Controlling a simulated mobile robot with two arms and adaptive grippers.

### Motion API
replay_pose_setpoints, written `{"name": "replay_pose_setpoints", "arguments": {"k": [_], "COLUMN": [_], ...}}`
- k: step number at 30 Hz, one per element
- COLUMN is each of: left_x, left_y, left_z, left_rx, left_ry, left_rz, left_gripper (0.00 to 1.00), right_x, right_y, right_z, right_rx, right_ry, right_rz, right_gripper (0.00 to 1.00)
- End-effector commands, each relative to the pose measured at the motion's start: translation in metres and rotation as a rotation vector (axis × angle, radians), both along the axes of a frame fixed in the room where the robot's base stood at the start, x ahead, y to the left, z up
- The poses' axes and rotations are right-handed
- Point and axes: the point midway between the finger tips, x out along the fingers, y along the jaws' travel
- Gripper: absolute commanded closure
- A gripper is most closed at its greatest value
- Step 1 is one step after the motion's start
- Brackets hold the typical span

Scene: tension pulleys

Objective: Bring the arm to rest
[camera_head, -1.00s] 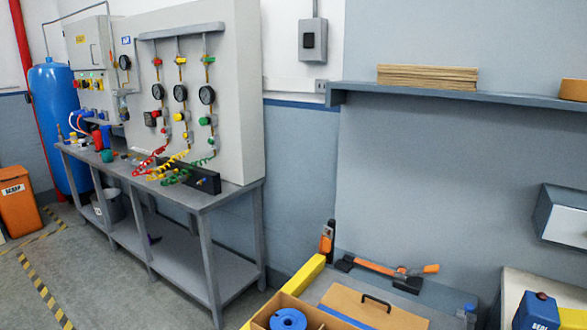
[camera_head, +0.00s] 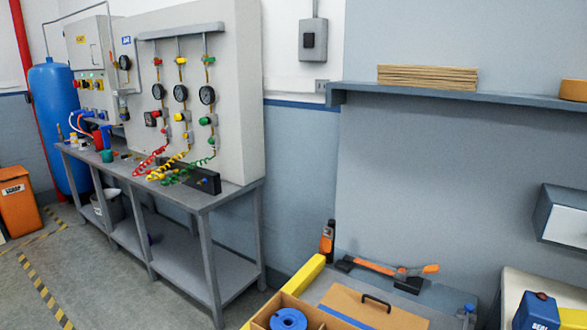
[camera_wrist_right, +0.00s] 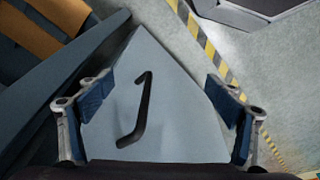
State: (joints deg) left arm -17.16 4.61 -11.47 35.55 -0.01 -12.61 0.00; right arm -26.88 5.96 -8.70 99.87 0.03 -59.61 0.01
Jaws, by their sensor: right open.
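My right gripper (camera_wrist_right: 165,118) shows in the right wrist view. Its two fingers with blue pads stand wide apart, and nothing is held between them. Below and beyond the fingers is a light grey panel (camera_wrist_right: 180,90) with a black bar handle (camera_wrist_right: 136,112). I cannot tell how far the fingers are from that panel. Neither arm shows in the head view, and my left gripper is in no view.
A grey workbench (camera_head: 230,195) with a gauge panel (camera_head: 240,100) stands at the left. A blue tank (camera_head: 55,110) and an orange bin (camera_head: 17,205) are further left. A wall shelf (camera_head: 440,93) runs at the right. A tensioning tool (camera_head: 375,266) lies below it, near a cardboard box (camera_head: 300,312).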

Motion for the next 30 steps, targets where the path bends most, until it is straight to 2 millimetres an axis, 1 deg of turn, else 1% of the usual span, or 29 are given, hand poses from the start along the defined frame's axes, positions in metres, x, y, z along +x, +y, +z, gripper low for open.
{"name": "replay_pose_setpoints", "arguments": {"k": [1, 3, 5, 6, 8, 9, 11, 12, 14, 15, 18, 22, 24, 26, 30], "left_x": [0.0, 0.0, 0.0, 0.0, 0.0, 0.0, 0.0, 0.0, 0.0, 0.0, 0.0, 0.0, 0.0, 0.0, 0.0], "left_y": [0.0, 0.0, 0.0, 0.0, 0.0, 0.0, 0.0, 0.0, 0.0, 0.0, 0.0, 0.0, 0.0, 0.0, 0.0], "left_z": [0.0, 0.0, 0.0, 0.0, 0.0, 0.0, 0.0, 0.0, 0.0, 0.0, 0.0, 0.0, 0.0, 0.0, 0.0], "left_rx": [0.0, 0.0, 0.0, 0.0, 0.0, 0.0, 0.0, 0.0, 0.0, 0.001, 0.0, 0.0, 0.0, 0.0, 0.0], "left_ry": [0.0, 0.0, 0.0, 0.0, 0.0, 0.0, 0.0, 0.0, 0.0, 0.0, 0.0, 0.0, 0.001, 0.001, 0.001], "left_rz": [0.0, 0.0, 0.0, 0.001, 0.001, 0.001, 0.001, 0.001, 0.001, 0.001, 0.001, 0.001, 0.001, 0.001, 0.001], "left_gripper": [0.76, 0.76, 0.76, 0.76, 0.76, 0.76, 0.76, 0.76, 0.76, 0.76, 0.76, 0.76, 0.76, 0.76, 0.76], "right_x": [-0.008, -0.02, -0.031, -0.04, -0.054, -0.064, -0.081, -0.091, -0.11, -0.122, -0.149, -0.175, -0.184, -0.189, -0.191], "right_y": [-0.001, -0.003, -0.004, -0.006, -0.008, -0.009, -0.012, -0.014, -0.017, -0.019, -0.025, -0.03, -0.032, -0.033, -0.033], "right_z": [-0.023, -0.051, -0.074, -0.088, -0.109, -0.122, -0.14, -0.151, -0.167, -0.176, -0.193, -0.206, -0.21, -0.212, -0.212], "right_rx": [-0.003, -0.004, -0.005, -0.006, -0.007, -0.009, -0.01, -0.011, -0.013, -0.013, -0.016, -0.019, -0.018, -0.019, -0.019], "right_ry": [0.017, 0.029, 0.039, 0.047, 0.057, 0.065, 0.076, 0.082, 0.093, 0.101, 0.114, 0.125, 0.128, 0.13, 0.131], "right_rz": [0.002, 0.004, 0.007, 0.008, 0.011, 0.013, 0.016, 0.016, 0.019, 0.02, 0.024, 0.028, 0.029, 0.03, 0.03], "right_gripper": [0.15, 0.15, 0.15, 0.15, 0.15, 0.15, 0.15, 0.15, 0.15, 0.15, 0.15, 0.15, 0.15, 0.15, 0.15]}}
